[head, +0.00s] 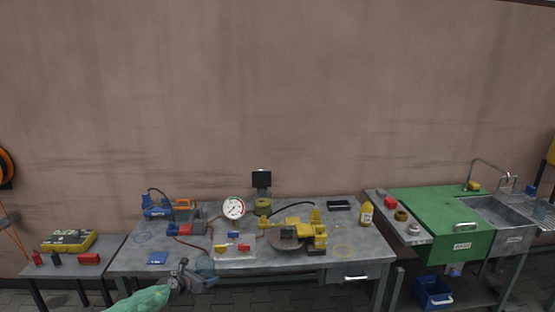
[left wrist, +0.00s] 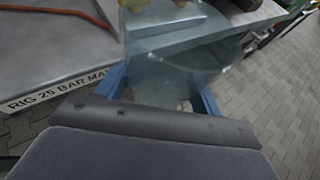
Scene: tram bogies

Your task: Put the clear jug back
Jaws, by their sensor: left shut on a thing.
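The clear jug (head: 205,266) is at the front edge of the grey workbench (head: 350,240), left of the bench's middle. My left gripper (head: 186,277) is shut on it. In the left wrist view the see-through jug (left wrist: 170,62) fills the space between the blue fingers of my left gripper (left wrist: 160,92), with the bench edge on the left and the paved floor on the right. Whether the jug touches the bench, I cannot tell. My right gripper is not in view.
A thin blue ring (head: 142,238) and a yellow ring (head: 343,251) mark bare bench top. A blue pump (head: 155,207), a round gauge (head: 233,208) and a yellow assembly (head: 300,230) stand on the bench. A yellow bottle (head: 366,213) stands at its right end.

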